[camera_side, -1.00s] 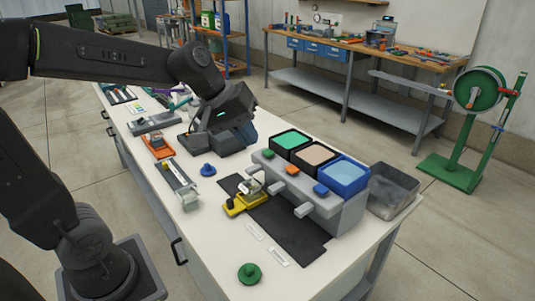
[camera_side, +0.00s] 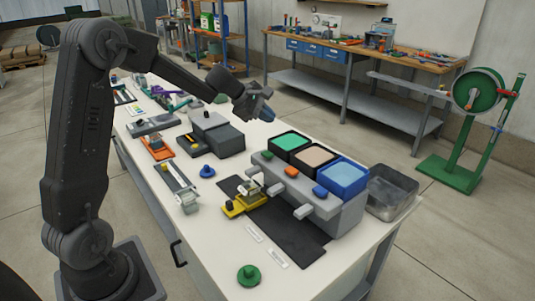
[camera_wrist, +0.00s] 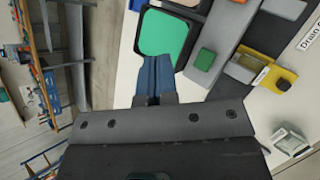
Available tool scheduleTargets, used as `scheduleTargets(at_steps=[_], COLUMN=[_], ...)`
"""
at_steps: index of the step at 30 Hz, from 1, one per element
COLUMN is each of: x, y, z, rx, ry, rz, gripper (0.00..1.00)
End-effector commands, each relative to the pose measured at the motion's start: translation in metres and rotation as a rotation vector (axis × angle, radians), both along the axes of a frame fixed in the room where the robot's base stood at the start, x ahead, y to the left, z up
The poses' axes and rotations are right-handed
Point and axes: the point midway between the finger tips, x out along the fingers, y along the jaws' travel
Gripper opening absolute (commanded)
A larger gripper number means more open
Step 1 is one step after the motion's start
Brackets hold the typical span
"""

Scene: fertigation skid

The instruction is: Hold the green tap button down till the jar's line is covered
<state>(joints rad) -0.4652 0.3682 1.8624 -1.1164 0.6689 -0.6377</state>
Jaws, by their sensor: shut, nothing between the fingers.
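The green tap button (camera_side: 268,154) sits on the grey dispenser block below the green-filled tank (camera_side: 287,141). In the wrist view the button (camera_wrist: 205,59) stands right of the green tank (camera_wrist: 163,34). A small pale jar (camera_side: 250,188) sits in a yellow holder (camera_side: 234,208) in front of the green tap; its line and level are too small to make out. My gripper (camera_side: 266,115) is shut and empty, in the air behind and above the green tank. Its blue fingers (camera_wrist: 155,78) point at the tank's edge in the wrist view, apart from the button.
An orange button (camera_side: 291,172) and a blue button (camera_side: 320,190) sit along the same block. A dark mat (camera_side: 290,236) lies in front. A clear grey bin (camera_side: 392,192) stands right of the block. A blue knob (camera_side: 207,171) and a green knob (camera_side: 249,274) lie on the table.

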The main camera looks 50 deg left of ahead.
Motion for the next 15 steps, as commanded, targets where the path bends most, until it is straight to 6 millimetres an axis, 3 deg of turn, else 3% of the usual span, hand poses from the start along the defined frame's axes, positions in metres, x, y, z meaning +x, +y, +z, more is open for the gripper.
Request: scheduleTargets(at_steps=[8,15], x=[0.000,-0.001], y=[-0.001,-0.001], z=[-0.005,-0.033], rx=[0.000,0.000], ry=[0.001,0.006], rz=[-0.003,-0.003], gripper=[0.00,0.00])
